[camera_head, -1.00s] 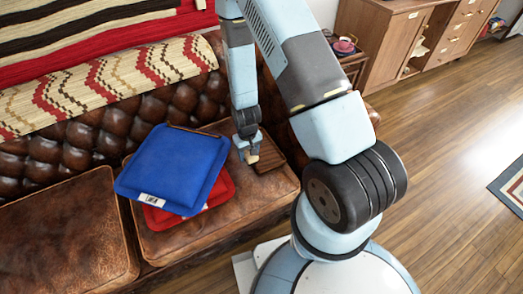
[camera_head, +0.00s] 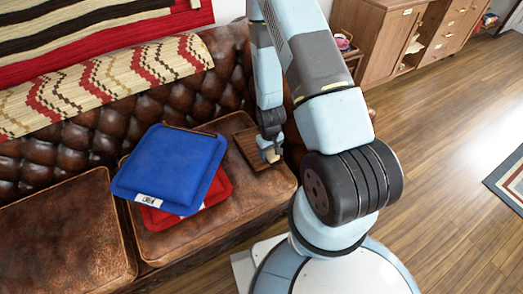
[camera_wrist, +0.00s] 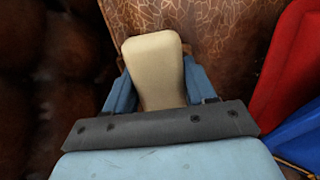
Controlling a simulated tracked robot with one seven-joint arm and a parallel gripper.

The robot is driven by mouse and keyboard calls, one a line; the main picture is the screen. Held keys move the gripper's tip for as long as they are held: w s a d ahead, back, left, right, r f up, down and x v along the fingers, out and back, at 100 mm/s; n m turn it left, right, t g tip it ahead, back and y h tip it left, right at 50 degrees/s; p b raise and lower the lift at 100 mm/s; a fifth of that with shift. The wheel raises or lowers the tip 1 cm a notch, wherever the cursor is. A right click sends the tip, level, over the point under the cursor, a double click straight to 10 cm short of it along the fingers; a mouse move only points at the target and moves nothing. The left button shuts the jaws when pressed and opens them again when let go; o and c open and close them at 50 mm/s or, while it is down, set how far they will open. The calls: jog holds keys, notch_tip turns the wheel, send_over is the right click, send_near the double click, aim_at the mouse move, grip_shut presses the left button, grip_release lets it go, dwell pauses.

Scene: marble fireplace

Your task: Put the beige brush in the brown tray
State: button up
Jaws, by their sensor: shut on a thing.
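The beige brush (camera_wrist: 153,60) is between the two blue fingers of my gripper (camera_wrist: 158,82) in the wrist view. In the head view my gripper (camera_head: 268,146) points down with the small beige end of the brush (camera_head: 271,156) at its tips. The brown tray (camera_head: 246,147) lies on the right sofa cushion, just left of and behind my gripper in the picture. The brush overlaps the tray's right part there; I cannot tell its height above it. My arm and gripper hide part of the tray.
A blue cushion (camera_head: 172,165) lies on a red cushion (camera_head: 218,188) left of the tray; both also show at the wrist view's right edge. The tufted sofa back (camera_head: 110,115) rises behind. Open wooden floor (camera_head: 440,190) lies to the right.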

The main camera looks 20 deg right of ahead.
jog(key=w+f, duration=0.1)
jog(key=w, duration=0.2)
jog(key=w+f, duration=0.1)
jog(key=w, duration=0.1)
jog(key=shift+w+f, duration=0.1)
jog(key=shift+f, duration=0.25)
jog(key=w+f, duration=0.1)
jog(key=f, duration=0.1)
jog(key=w+f, duration=0.2)
jog(key=shift+w+f, duration=0.15)
jog(key=shift+w, duration=0.1)
jog(key=shift+w+f, duration=0.4)
jog(key=shift+f, duration=1.65)
jog(key=o, duration=1.3)
jog(key=shift+r, duration=0.15)
